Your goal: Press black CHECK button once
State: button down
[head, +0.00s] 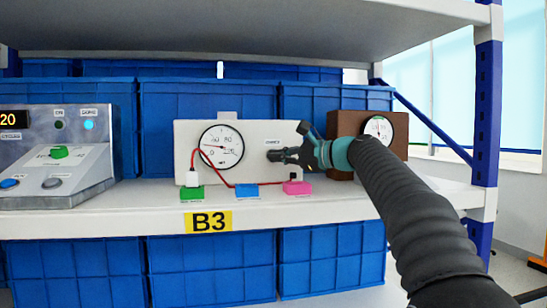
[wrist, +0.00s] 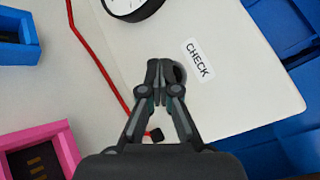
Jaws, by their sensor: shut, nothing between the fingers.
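The white panel (head: 189,136) stands on the shelf and carries a dial gauge (head: 221,146). The CHECK label (head: 272,142) is to the right of the dial; it also shows in the wrist view (wrist: 198,61). The black CHECK button (wrist: 181,72) shows as a dark round edge beside the label, mostly hidden behind my fingertips. My gripper (head: 271,156) is shut and empty, its tips at the button below the label. In the wrist view the fingertips (wrist: 160,69) overlap the button; I cannot tell whether they touch it.
Green (head: 192,192), blue (head: 246,191) and pink (head: 297,188) sockets sit along the shelf front (head: 130,222). A red cable (head: 217,176) runs across the panel. A brown box with a gauge (head: 344,125) stands right, behind my arm. A grey control console (head: 85,150) is left.

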jog(key=shift+s, duration=0.15)
jog(key=shift+s+d+b, duration=0.25)
jog(key=shift+s+b, duration=0.25)
jog(key=shift+s, duration=0.15)
jog(key=shift+s, duration=0.1)
jog(key=shift+s+d+b, duration=0.25)
jog(key=shift+s+b, duration=0.2)
jog(key=shift+s, duration=0.3)
jog(key=shift+s+d+b, duration=0.2)
jog(key=shift+s+b, duration=0.25)
jog(key=shift+s, duration=0.35)
jog(key=shift+s+d+b, duration=0.25)
jog(key=shift+s+b, duration=0.2)
jog(key=shift+s, duration=0.3)
